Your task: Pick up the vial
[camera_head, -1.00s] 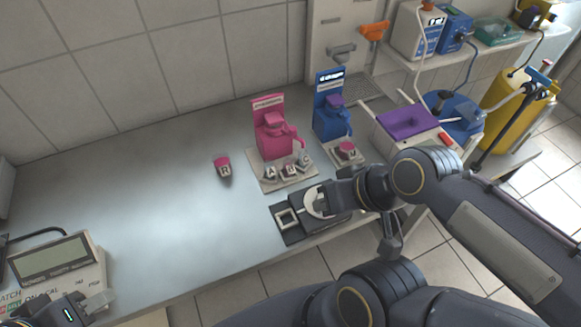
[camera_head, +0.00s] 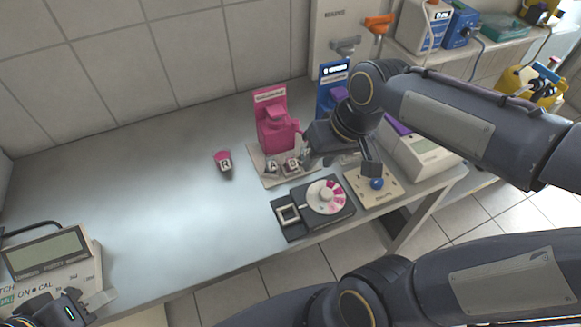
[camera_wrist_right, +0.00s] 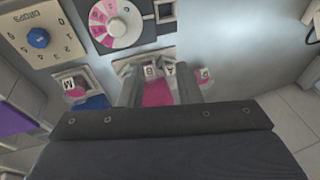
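A small vial marked R (camera_head: 224,162) with a pink top stands alone on the bench, left of the pink dispenser (camera_head: 275,125). Vials marked A (camera_head: 272,166) and B (camera_head: 291,164) sit on the dispenser's base. In the right wrist view a row of lettered vials (camera_wrist_right: 150,71) shows around and between my fingers. My right gripper (camera_head: 306,160) is beside the pink dispenser, at the right end of the row, and hides part of it. In the wrist view its fingers (camera_wrist_right: 160,85) are apart, with no clear grasp. My left gripper (camera_head: 98,299) is at the lower left, over the display unit.
A dial device (camera_head: 326,196) and a board with a blue knob (camera_head: 376,184) lie near the front edge. The blue dispenser (camera_head: 333,78) is partly behind my right arm. A display unit (camera_head: 50,255) stands at left. The bench's left middle is clear.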

